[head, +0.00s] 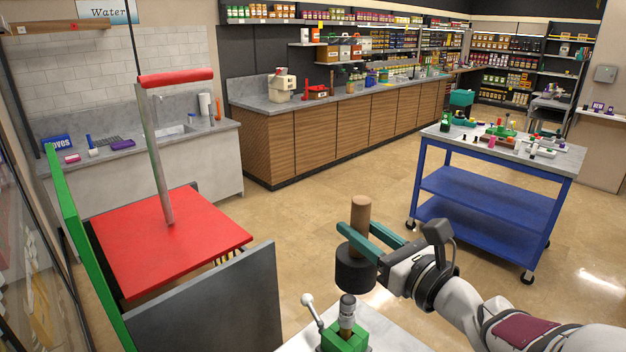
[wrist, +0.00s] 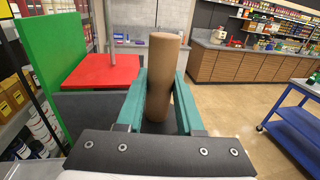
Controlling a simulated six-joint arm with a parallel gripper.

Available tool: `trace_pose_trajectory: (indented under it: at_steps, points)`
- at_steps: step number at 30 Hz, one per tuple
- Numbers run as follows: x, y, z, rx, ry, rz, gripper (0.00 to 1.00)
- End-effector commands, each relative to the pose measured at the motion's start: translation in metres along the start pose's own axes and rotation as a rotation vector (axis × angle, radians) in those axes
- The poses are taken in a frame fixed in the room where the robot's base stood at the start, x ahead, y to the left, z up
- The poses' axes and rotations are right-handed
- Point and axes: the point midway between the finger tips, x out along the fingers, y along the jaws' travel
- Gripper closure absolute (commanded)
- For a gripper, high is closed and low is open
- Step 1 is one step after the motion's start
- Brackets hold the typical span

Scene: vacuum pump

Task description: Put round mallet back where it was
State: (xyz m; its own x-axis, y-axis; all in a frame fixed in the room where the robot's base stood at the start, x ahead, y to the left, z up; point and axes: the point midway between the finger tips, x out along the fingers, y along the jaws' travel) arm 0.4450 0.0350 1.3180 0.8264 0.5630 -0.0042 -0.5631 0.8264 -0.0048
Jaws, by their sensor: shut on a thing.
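The round mallet has a brown wooden handle (head: 360,212) and a black cylindrical head (head: 355,268). My gripper (head: 356,232) has teal fingers and is shut on the mallet, with the handle upright between them and the black head hanging below. In the wrist view the handle (wrist: 165,70) stands between the two teal fingers, and most of the head is hidden behind the gripper. In the head view the mallet is above a green vise-like holder (head: 345,335) with a grey and brown piece (head: 347,312) upright in it. I cannot tell whether they touch.
A pale table (head: 390,338) carries the green holder. A red platform (head: 170,240) with a tall red-handled post stands at left, beside a green panel (head: 75,235) and a dark grey panel (head: 215,305). A blue cart (head: 490,190) with several small items stands right. Floor between is clear.

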Motion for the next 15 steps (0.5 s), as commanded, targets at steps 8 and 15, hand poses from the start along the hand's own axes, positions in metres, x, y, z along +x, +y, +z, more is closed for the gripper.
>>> trace_pose_trajectory:
  at_steps: [8, 15]
  points:
    - [0.04, 0.029, -0.107, 0.005, -0.008, 0.584, 1.0]
    - [0.015, 0.054, -0.187, 0.001, -0.017, 0.927, 1.0]
